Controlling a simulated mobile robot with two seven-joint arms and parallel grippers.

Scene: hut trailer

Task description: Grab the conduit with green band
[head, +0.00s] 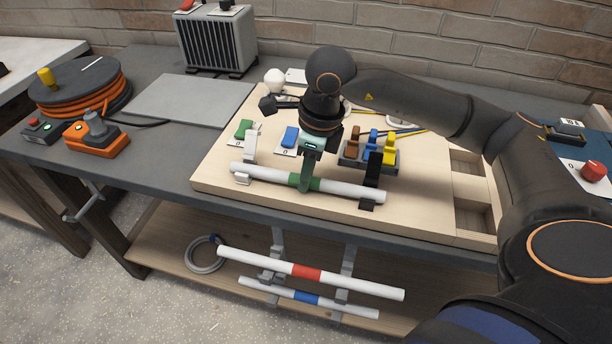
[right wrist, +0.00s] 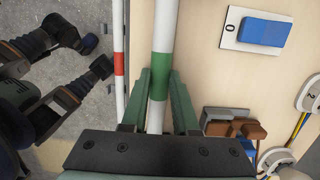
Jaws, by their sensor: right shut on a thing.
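The conduit with green band (head: 345,189) is a white tube with a green ring around its middle. It lies across the front of the wooden board, by a white holder (head: 250,146) near its left end and a black one (head: 372,167) near its right end. Whether it is lifted off them I cannot tell. My right gripper (head: 306,172) comes from above and is shut on it at mid-length. In the right wrist view its green fingers (right wrist: 158,100) flank the tube beside the green band (right wrist: 162,64). My left gripper does not show.
Below the table edge, a red-banded conduit (head: 350,283) and a blue-banded conduit (head: 340,307) sit on brackets. Green (head: 243,130) and blue (head: 290,137) switches and a block with coloured levers (head: 384,158) stand close behind the tube. An orange cable reel (head: 80,90) is far left.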

